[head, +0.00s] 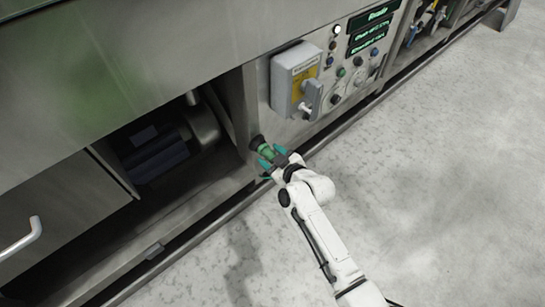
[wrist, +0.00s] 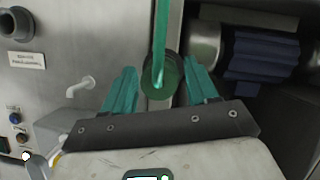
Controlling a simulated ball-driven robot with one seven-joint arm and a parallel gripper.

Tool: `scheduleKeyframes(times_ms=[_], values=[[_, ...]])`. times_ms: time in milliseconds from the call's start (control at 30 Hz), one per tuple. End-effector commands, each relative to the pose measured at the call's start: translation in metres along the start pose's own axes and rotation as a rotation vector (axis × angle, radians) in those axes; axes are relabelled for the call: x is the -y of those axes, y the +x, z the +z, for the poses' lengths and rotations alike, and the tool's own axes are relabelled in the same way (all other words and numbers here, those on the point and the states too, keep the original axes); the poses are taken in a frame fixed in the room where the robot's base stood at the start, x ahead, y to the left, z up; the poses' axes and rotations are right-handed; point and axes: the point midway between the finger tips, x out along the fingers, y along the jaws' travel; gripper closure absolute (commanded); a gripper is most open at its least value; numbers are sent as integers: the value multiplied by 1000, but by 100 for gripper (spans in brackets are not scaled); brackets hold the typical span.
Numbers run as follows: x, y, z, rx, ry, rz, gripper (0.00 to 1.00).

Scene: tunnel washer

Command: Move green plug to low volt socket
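The green plug (head: 266,152) points into a black round socket (head: 256,142) low on the steel panel beside the open bay. In the wrist view the plug (wrist: 161,103) sits between my teal fingers, with its green cable (wrist: 161,38) running up across the picture. My gripper (head: 273,156) is around the plug, and its fingers look spread, with narrow gaps to the plug's sides. The fingers also show in the wrist view (wrist: 160,82). Another dark round socket (wrist: 17,23) with a white label (wrist: 27,60) shows at the upper left there; its text is unreadable.
A grey switch box (head: 295,80) with a handle sticks out above the gripper. Buttons and green displays (head: 374,33) are farther right. The open bay (head: 165,140) with a motor lies to the left. The concrete floor (head: 440,170) on the right is clear.

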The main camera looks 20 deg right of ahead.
Motion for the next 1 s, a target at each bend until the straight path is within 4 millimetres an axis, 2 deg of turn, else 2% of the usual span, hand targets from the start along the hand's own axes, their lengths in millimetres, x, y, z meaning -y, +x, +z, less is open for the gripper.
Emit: scheduleKeyframes(times_ms=[67, 533, 567, 933, 1000], values=[[0, 0, 0, 0, 0, 0, 50], [0, 0, 0, 0, 0, 0, 94], [0, 0, 0, 0, 0, 0, 64], [0, 0, 0, -1, 0, 0, 99], [0, 0, 0, -1, 0, 0, 100]])
